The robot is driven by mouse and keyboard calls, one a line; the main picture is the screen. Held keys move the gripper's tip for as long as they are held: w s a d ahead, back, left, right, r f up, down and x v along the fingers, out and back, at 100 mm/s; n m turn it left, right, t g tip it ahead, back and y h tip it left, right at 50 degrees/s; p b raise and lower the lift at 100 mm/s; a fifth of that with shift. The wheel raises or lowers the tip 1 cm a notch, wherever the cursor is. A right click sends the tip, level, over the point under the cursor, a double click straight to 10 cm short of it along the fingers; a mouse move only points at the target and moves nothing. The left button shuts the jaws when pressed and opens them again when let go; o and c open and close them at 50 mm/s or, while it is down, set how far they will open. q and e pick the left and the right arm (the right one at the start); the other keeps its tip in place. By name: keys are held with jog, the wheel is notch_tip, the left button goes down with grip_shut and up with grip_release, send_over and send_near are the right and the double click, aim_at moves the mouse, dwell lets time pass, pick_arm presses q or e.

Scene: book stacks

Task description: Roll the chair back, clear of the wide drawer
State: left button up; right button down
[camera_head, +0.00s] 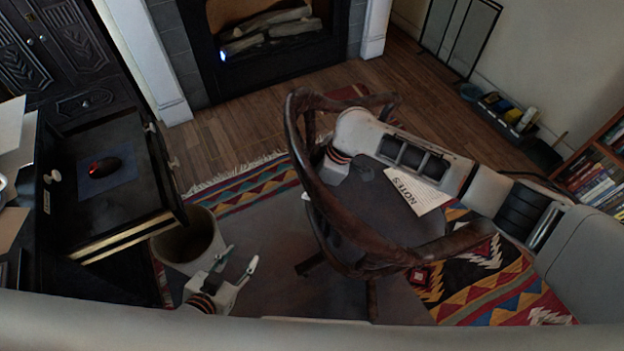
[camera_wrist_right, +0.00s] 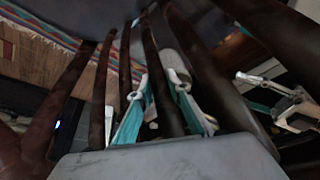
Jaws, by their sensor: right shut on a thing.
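A dark wooden chair (camera_head: 312,185) with a curved back rail stands on the rug. A sheet marked NOTES (camera_head: 418,190) lies on its seat. The wide drawer (camera_head: 165,185) sticks out of the black desk at left, its knobbed front facing the chair, with a visible gap between them. My right arm reaches over the chair; its gripper is mostly hidden by the back rail in the head view. In the right wrist view my right gripper (camera_wrist_right: 162,95) is shut on a chair spindle (camera_wrist_right: 160,75). My left gripper (camera_head: 238,262) is open and empty between the drawer and chair.
A pale waste bin (camera_head: 200,238) stands below the drawer's front corner. A fireplace (camera_head: 270,40), a caddy (camera_head: 507,115) and a bookshelf (camera_head: 595,165) line the room. Wooden floor is bare toward the fireplace.

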pick_arm(q)
jog(key=shift+s+a+r+p, duration=0.2)
jog(key=shift+s+r+p, duration=0.3)
jog(key=shift+r, duration=0.25)
pick_arm(e)
jog(key=shift+s+a+r, duration=0.25)
jog(key=shift+s+a, duration=0.1)
jog(key=shift+s, duration=0.25)
jog(key=shift+s+a+r, duration=0.25)
jog(key=shift+s+a, duration=0.05)
jog(key=shift+s, duration=0.25)
jog(key=shift+w+d+f, duration=0.1)
jog(key=shift+w+d, duration=0.05)
jog(key=shift+d, duration=0.15)
jog(key=c, duration=2.3)
grip_release()
jog(key=shift+w+d, duration=0.1)
jog(key=o, duration=0.5)
pick_arm(q)
jog(key=shift+w+d+r, duration=0.1)
jog(key=shift+d+r, duration=0.05)
jog(key=shift+r, duration=0.1)
pick_arm(e)
jog(key=shift+s, duration=0.25)
